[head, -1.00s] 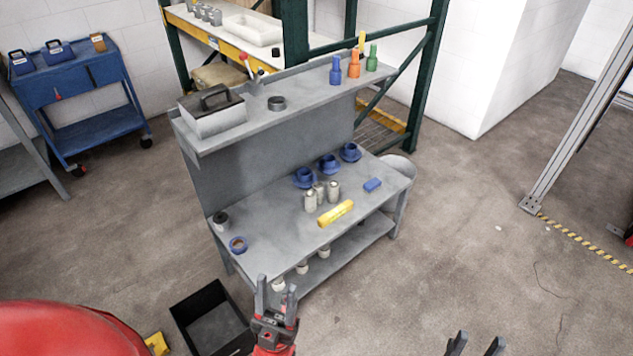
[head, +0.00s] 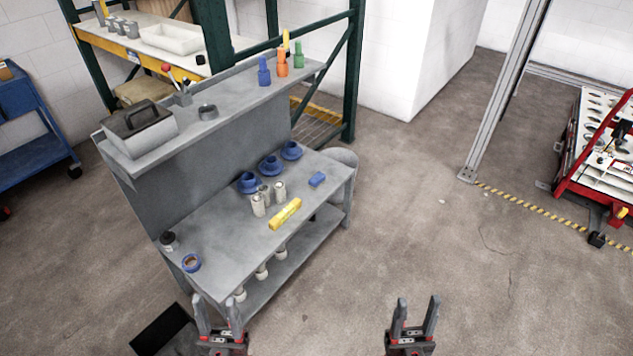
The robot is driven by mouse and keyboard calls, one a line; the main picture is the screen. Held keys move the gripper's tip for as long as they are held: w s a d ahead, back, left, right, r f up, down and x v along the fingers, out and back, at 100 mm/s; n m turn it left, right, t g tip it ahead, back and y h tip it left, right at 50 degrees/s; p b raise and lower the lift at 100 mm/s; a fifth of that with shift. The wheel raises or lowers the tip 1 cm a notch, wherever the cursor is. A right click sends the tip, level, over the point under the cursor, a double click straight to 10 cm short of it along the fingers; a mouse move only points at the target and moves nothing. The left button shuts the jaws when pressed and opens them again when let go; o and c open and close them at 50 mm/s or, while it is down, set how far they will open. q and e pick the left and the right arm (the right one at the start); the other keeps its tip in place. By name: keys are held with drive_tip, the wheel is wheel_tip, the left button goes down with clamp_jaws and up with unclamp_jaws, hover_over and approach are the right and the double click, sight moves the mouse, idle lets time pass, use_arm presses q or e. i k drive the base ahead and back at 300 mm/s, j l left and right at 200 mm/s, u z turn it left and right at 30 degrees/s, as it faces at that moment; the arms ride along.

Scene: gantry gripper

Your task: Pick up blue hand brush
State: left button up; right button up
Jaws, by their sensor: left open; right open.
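A small blue block-shaped object (head: 317,179) lies on the right end of the grey workbench top (head: 225,236); it may be the blue hand brush, but it is too small to make out bristles. My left gripper (head: 216,302) is open and empty, in front of the bench's near left end. My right gripper (head: 417,301) is open and empty over the floor, to the right of the bench. Both are well apart from the blue object.
A yellow bar (head: 285,214), silver cans (head: 258,205) and blue cup-like parts (head: 270,166) stand near the blue object. A raised shelf (head: 226,105) runs along the bench's back. A black bin (head: 162,330) is on the floor.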

sight(318, 179)
drive_tip(key=i+l+u, duration=0.3)
drive_tip(key=i+l, duration=0.35)
drive_tip(key=i, duration=0.35)
drive_tip(key=i+l+u, duration=0.25)
drive_tip(key=i+l, duration=0.65)
drive_tip(key=i+j, duration=0.05)
